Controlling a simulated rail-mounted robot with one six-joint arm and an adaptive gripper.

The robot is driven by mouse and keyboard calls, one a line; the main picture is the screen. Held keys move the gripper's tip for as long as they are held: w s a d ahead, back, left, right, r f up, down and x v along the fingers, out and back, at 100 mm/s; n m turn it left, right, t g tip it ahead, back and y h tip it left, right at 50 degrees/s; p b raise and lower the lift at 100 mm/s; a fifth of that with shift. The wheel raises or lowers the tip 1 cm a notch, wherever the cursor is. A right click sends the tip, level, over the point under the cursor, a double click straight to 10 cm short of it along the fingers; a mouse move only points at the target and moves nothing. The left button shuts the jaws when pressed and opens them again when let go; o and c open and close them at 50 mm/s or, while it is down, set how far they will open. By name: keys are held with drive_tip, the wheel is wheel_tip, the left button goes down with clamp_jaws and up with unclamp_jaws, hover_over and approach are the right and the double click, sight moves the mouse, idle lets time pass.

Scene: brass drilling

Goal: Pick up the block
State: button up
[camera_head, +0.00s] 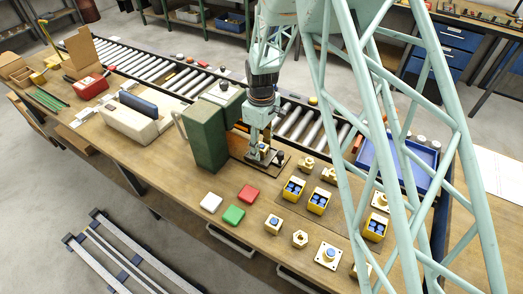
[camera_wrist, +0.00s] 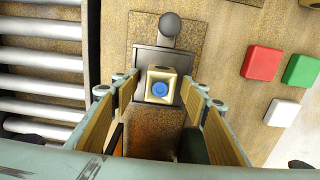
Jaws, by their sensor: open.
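A small tan block with a round blue spot on top (camera_wrist: 160,86) sits on a grey metal fixture (camera_wrist: 147,59) with a round dark knob (camera_wrist: 170,27), in the wrist view. My gripper (camera_wrist: 160,92) is open, with one finger pair left of the block and one right of it. Gaps show on both sides; I cannot tell how far the tips are above it. In the head view my gripper (camera_head: 258,152) points down at the fixture's base plate (camera_head: 279,168), beside the green machine housing (camera_head: 206,132), and mostly hides the block.
White (camera_head: 211,202), red (camera_head: 249,193) and green (camera_head: 234,214) squares lie on the wooden bench in front. Several yellow parts with blue tops, such as this one (camera_head: 319,201), stand to the right. A roller conveyor (camera_head: 150,72) runs behind. A blue tray (camera_head: 407,164) is at right.

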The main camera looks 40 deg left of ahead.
sight(261, 146)
drive_tip(key=c, duration=1.4)
drive_tip(key=shift+o, duration=0.2)
drive_tip(key=shift+r, duration=0.15)
drive_tip(key=shift+r, duration=1.6)
drive_tip(key=s+d+r, duration=0.1)
drive_tip(key=s+d, duration=1)
drive_tip(key=shift+d+r, duration=0.2)
drive_tip(key=shift+r, duration=0.05)
